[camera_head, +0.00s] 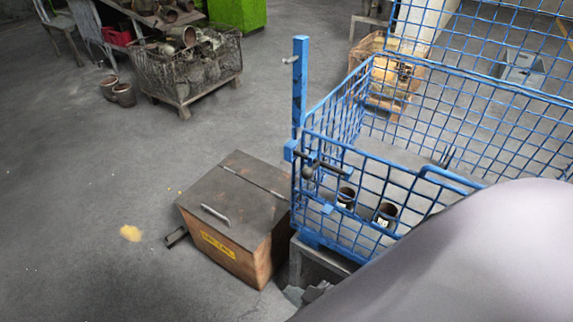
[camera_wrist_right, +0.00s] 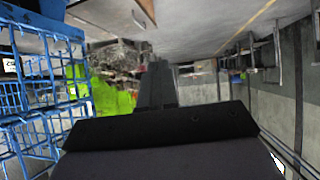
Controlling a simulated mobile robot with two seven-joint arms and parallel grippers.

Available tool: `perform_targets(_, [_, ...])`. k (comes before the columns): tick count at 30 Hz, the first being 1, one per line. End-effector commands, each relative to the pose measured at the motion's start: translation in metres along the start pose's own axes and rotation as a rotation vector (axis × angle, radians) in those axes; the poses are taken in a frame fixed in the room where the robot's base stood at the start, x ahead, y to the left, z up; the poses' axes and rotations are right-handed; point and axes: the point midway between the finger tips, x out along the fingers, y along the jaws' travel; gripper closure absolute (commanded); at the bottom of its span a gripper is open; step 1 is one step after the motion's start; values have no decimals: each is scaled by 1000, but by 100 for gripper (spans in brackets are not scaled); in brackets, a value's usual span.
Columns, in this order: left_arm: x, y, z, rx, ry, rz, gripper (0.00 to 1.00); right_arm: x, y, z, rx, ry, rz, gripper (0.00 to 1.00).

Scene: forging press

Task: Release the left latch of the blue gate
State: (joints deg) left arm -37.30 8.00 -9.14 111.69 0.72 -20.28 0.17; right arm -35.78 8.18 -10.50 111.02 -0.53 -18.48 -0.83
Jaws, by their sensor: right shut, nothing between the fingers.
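The blue gate (camera_head: 395,178) is the front mesh panel of a blue wire cage, and it stands upright. Its left latch (camera_head: 322,165), a dark bar with a short handle, sits at the gate's upper left corner beside the blue post. My right gripper (camera_wrist_right: 157,75) is shut and empty in the right wrist view. Blue mesh (camera_wrist_right: 40,90) stands to its left there, apart from the fingers. I cannot clearly make out its fingertips in the head view, where my pale arm covers the bottom right and part of the gate. My left gripper is out of view.
A wooden box with a grey lid (camera_head: 235,190) stands left of the cage. Two dark cylinders (camera_head: 385,214) are behind the gate mesh. A wire basket of scrap (camera_head: 190,70) stands farther back. The floor at left is mostly clear.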

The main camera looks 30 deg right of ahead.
Motion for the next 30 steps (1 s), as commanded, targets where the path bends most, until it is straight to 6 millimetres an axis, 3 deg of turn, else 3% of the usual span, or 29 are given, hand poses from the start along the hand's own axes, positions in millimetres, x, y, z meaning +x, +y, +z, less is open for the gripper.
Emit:
perform_targets(5, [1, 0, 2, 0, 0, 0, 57, 35, -37, -79, -218, 267, -51, 100])
perform_targets(8, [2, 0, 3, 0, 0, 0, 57, 46, -75, -142, -417, 497, -86, 100])
perform_targets(12, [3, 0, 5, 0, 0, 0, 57, 40, -137, -218, -711, 839, -124, 100])
perform_targets(16, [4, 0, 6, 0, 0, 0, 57, 17, -197, -266, -989, 1167, -151, 100])
perform_targets(19, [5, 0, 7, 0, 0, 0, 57, -6, -240, -283, -1206, 1425, -171, 100])
perform_targets(23, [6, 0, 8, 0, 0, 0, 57, -34, -287, -281, -1485, 1768, -209, 100])
perform_targets(27, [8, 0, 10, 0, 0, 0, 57, -50, -314, -253, -1783, 2132, -284, 100])
perform_targets(30, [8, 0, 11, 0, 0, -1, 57, -49, -315, -224, -1988, 2385, -379, 100])
